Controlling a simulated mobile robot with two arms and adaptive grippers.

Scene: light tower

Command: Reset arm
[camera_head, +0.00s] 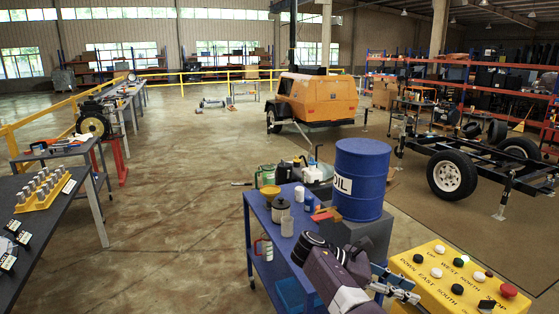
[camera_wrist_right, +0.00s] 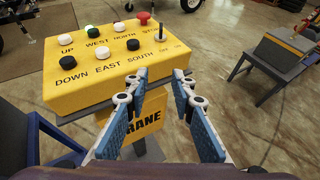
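My right gripper (camera_head: 402,287) reaches in from the bottom of the head view, just left of the yellow crane control box (camera_head: 455,282). In the right wrist view the gripper (camera_wrist_right: 160,78) is open and empty, its blue-padded fingers apart. The fingertips are near the front edge of the control box (camera_wrist_right: 85,88); whether they touch it I cannot tell. The box has several black, white and green buttons, a red button (camera_wrist_right: 143,18) and a small upright switch (camera_wrist_right: 160,27). My left gripper is out of view.
A blue cart (camera_head: 262,228) with cans and bottles stands left of my right arm. A blue oil drum (camera_head: 361,180) stands behind the arm. A dark table with a yellow rack (camera_head: 46,189) is at the left. The floor (camera_head: 170,225) between is clear.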

